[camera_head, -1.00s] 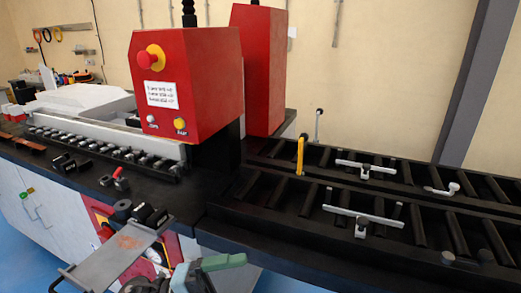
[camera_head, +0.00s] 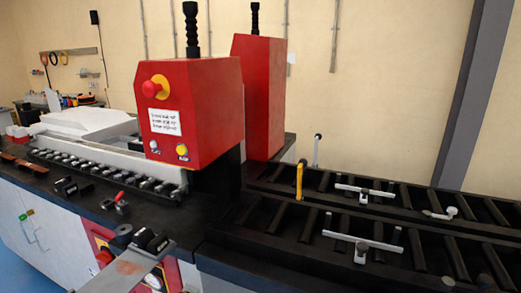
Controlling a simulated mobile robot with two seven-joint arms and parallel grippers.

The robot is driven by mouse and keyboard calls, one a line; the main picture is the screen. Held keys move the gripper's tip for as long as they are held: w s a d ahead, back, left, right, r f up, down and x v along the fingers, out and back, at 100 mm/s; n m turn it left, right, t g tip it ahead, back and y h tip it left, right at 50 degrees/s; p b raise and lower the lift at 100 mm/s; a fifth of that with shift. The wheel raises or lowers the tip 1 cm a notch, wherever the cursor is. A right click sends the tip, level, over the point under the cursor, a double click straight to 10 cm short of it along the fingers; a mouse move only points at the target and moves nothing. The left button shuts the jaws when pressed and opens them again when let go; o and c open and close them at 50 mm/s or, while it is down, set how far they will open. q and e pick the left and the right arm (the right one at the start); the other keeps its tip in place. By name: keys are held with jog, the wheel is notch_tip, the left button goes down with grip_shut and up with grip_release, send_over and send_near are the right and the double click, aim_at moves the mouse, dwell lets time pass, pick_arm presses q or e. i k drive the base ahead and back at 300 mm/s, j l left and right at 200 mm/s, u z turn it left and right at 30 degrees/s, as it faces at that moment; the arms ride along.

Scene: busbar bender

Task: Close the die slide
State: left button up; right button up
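A flat grey plate with a rusty brown patch (camera_head: 128,268) sticks out from the front of the machine at the lower left. It looks like the die slide, pulled out, but I cannot be sure. Its near end is cut off by the bottom edge of the head view. Dark round and block-shaped pieces (camera_head: 148,241) sit at its far end, by the bench edge. Neither of my grippers shows in the head view.
The red machine housing (camera_head: 203,120) with a stop button stands behind the black bench (camera_head: 85,205). Small black blocks (camera_head: 66,186) and a red-handled piece (camera_head: 121,203) lie on the bench. The black roller table (camera_head: 330,222) extends right, with grey bars (camera_head: 362,239) and a yellow upright (camera_head: 299,180).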

aim_at(125, 272)
jog(key=k+u, duration=0.1)
jog(key=u, duration=0.75)
jog(key=k+j+u, duration=0.15)
jog(key=u, duration=0.25)
